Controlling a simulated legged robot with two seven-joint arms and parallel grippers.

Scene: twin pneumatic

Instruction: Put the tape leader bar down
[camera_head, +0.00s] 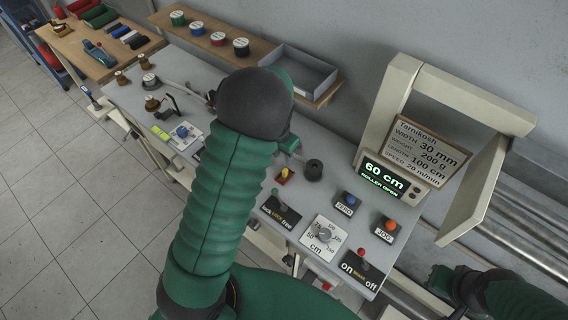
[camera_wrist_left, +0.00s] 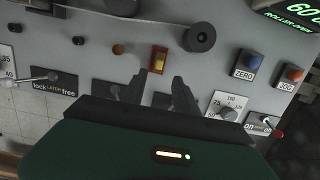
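I cannot make out a tape leader bar for certain in either view. My left gripper (camera_wrist_left: 158,88) is over the grey machine panel (camera_head: 335,218), its two dark fingers apart with nothing visible between them. Just beyond the fingertips is a red and yellow switch (camera_wrist_left: 160,58), also visible in the head view (camera_head: 284,175). In the head view my left forearm hides much of the panel and the gripper's fingers. My right gripper (camera_head: 442,283) is at the lower right, partly cut off; its fingers do not show clearly.
A dark roller (camera_head: 313,170) stands up from the panel. A latch lever plate (camera_head: 282,209), a ZERO button (camera_head: 348,202), a dial (camera_head: 323,235) and an on/off lever (camera_head: 362,263) are nearby. The display (camera_head: 387,178) reads 60 cm, ROLLER OPEN. A cream frame (camera_head: 385,105) stands at the right.

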